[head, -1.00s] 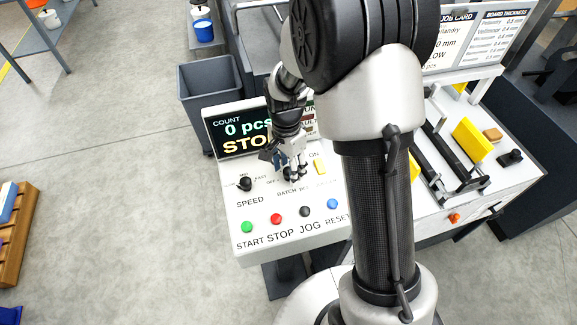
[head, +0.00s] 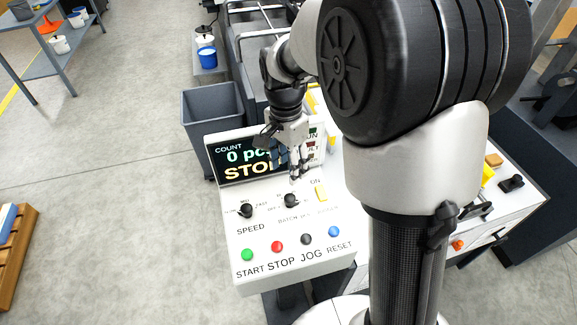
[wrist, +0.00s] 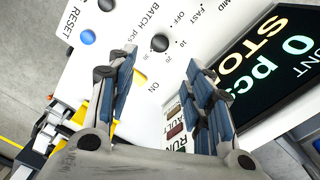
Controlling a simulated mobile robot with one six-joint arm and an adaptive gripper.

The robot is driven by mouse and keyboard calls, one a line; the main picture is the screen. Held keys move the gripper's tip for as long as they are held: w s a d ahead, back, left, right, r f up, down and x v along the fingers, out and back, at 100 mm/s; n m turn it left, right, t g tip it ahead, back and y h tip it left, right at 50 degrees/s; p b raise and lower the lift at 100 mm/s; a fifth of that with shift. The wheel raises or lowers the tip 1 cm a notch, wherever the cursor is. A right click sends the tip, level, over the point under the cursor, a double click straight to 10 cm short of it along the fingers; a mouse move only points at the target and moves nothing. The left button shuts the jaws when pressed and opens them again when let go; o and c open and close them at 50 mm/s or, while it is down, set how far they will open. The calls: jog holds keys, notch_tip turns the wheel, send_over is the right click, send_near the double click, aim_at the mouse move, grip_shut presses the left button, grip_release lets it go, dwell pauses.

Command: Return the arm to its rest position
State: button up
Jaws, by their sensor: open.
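My gripper (head: 292,160) is above the upper right part of the white control panel (head: 262,225), in front of the display (head: 235,160). In the wrist view my gripper (wrist: 160,85) has its blue-padded fingers spread apart with nothing between them. The display reads "0 pcs" and "STOP". The black batch knob (head: 291,200) shows just below the fingers in the head view, and it also shows in the wrist view (wrist: 160,43). My arm covers the right part of the panel and part of the machine behind it.
A grey bin (head: 213,115) stands behind the panel's left side. A wooden pallet (head: 14,250) lies at far left. The floor between is clear.

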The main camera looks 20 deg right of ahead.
dwell(0.3)
jog(key=s+r+n+t+b, duration=0.1)
jog(key=s+r+n+t, duration=0.1)
jog(key=s+r+n, duration=0.5)
jog(key=s+r+n+t+b, duration=0.1)
jog(key=s+n+t, duration=0.2)
jog(key=s, duration=1.2)
jog(key=n, duration=0.2)
jog(key=shift+d+r+n+b, duration=0.2)
jog(key=shift+n+b, duration=0.1)
jog(key=shift+n, duration=0.1)
jog(key=shift+s, duration=0.1)
